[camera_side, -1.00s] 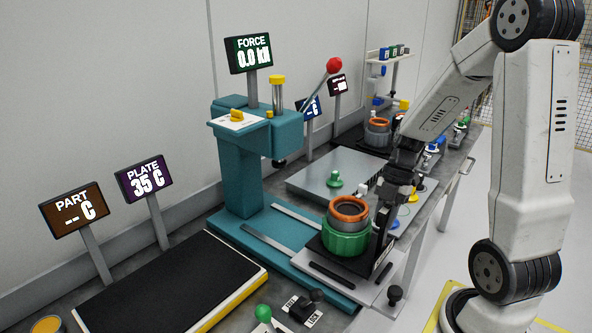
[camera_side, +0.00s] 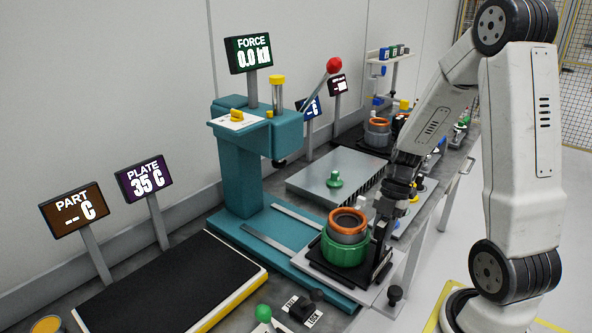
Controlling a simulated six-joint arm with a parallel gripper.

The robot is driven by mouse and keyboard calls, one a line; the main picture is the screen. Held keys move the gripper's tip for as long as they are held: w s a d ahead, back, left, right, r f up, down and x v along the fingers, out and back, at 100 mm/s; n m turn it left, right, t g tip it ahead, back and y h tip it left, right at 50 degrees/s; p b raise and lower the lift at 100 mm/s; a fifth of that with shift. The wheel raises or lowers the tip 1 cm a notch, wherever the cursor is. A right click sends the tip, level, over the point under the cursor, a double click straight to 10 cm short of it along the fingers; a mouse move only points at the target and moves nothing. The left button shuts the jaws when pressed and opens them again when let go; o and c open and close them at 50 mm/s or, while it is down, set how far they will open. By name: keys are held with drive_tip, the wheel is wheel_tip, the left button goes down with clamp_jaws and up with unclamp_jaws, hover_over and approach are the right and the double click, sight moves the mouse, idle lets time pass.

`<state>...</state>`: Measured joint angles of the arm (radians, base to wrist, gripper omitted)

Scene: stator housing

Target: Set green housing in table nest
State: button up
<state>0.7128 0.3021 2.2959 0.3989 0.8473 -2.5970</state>
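The green housing (camera_side: 345,251) stands upright at the front of the teal press, with a grey cylinder and an orange ring (camera_side: 349,218) at its top. It is over a dark square plate, the table nest (camera_side: 318,261), on the press's sliding table. Its lower edge is at or very close to that plate; the exact contact is hard to see. My gripper (camera_side: 382,243) is at the housing's right side, pointing down. It appears shut on the housing, though its fingertips are largely hidden.
The teal press (camera_side: 240,170) with a red-knobbed lever (camera_side: 334,65) stands behind. A black heating plate (camera_side: 170,290) lies at front left. A grey plate with a green knob (camera_side: 334,179) is farther back. A small switch box (camera_side: 303,306) sits in front of the nest.

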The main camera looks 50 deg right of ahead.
drive_tip(key=o, duration=0.4)
drive_tip(key=shift+o, duration=0.2)
drive_tip(key=shift+r, duration=0.2)
drive_tip(key=v, duration=1.2)
drive_tip(key=w+a+f+m+t+h, duration=0.1)
drive_tip(key=a+f+m, duration=0.3)
drive_tip(key=a+m, duration=0.5)
drive_tip(key=w+a+f+m+t+h, duration=0.1)
drive_tip(key=w+a+f+m+h, duration=0.1)
drive_tip(key=a+f+m, duration=0.3)
drive_tip(key=shift+w+a+f+m+t+h, duration=0.15)
drive_tip(key=shift+w+a+m+t+h, duration=0.4)
drive_tip(key=shift+a+m, duration=1.7)
drive_tip(key=shift+s+a+n+g, duration=0.2)
drive_tip(key=shift+n+g, duration=0.05)
